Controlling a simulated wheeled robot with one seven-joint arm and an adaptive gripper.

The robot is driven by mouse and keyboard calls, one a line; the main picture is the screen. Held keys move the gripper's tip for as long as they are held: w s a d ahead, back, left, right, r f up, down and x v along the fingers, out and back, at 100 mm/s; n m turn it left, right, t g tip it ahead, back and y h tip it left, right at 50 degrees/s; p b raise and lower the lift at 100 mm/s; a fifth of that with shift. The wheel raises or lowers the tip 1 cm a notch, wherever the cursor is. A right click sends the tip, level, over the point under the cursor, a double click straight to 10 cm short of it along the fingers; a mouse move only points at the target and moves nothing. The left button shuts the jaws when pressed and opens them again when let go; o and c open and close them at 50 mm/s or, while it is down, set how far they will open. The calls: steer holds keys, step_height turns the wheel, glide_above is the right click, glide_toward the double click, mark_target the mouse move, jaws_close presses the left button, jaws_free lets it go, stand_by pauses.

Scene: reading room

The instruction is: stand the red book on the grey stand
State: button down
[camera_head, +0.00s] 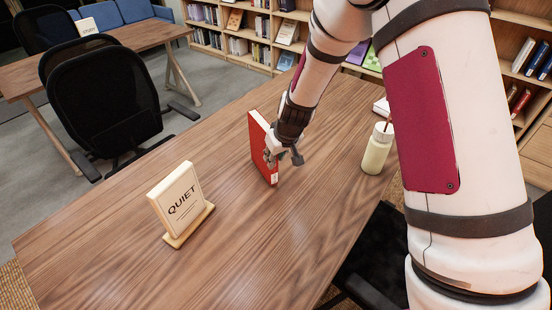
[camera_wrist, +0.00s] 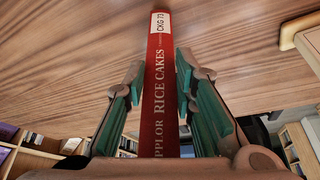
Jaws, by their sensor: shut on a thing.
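The red book (camera_head: 262,145) is upright over the middle of the table in the head view. In the wrist view its red spine (camera_wrist: 159,95) faces the camera, with a white label at the end. My gripper (camera_head: 283,154) is shut on the book. In the wrist view the green finger pads of my gripper (camera_wrist: 160,80) lie on either side of the spine. I cannot tell whether the book's lower edge touches the table. I see no grey stand in either view; my arm covers part of the head view.
A QUIET sign (camera_head: 182,203) stands on the wooden table (camera_head: 115,235), left of the book. A black chair (camera_head: 105,100) is beyond the table. Bookshelves (camera_head: 250,30) line the back. Bare tabletop lies around the book.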

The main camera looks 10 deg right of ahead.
steer(key=shift+f, duration=0.5)
steer(key=c, duration=1.3)
jaws_free()
steer(key=v, duration=1.2)
steer(key=shift+r, duration=0.2)
